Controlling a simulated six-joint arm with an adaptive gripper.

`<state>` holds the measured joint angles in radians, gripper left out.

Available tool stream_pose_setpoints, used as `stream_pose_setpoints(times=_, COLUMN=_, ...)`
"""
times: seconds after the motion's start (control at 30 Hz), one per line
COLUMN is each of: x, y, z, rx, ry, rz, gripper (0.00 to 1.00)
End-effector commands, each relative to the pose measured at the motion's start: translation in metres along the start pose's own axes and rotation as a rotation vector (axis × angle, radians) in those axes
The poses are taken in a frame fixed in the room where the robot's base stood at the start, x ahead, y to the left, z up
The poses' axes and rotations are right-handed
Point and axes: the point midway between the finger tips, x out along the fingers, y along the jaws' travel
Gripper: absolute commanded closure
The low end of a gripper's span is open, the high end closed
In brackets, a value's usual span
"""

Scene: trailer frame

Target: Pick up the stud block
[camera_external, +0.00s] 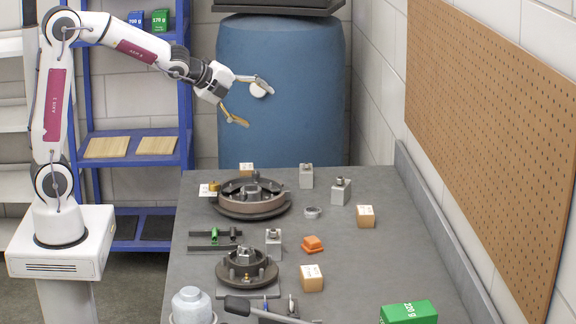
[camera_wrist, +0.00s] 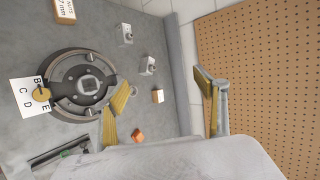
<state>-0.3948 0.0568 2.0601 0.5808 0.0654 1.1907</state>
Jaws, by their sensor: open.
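Several grey metal blocks with a small knob on top stand on the grey bench. I cannot tell which one is the stud block. In the external view one is at the back (camera_external: 306,177), one just right of it (camera_external: 340,191), and one near the middle (camera_external: 273,243). The two back ones also show in the wrist view (camera_wrist: 124,35) (camera_wrist: 148,66). My gripper (camera_external: 256,104) is open and empty, high above the far end of the bench, in front of the blue barrel. In the wrist view its fingers (camera_wrist: 160,82) are spread wide, with nothing between them.
Two round dark fixtures (camera_external: 250,208) (camera_external: 247,285) stand on the left half of the bench (camera_external: 375,270). Tan labelled blocks (camera_external: 365,217), an orange piece (camera_external: 312,244) and a green box (camera_external: 408,313) stand around. A pegboard wall (camera_external: 490,110) is on the right.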

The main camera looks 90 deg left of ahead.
Motion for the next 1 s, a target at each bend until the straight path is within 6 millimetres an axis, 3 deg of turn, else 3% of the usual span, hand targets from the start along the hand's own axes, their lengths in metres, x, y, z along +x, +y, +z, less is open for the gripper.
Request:
stream_pose_setpoints(times=0.47, x=0.102, y=-0.004, z=0.040, rx=0.498, ry=0.021, rz=-0.107, gripper=0.28)
stream_pose_setpoints(times=0.77, x=0.160, y=0.015, z=0.059, rx=0.800, ry=0.047, rz=-0.182, gripper=0.28)
stream_pose_setpoints(times=1.0, x=0.201, y=0.041, z=0.072, rx=1.029, ry=0.071, rz=-0.254, gripper=0.28)
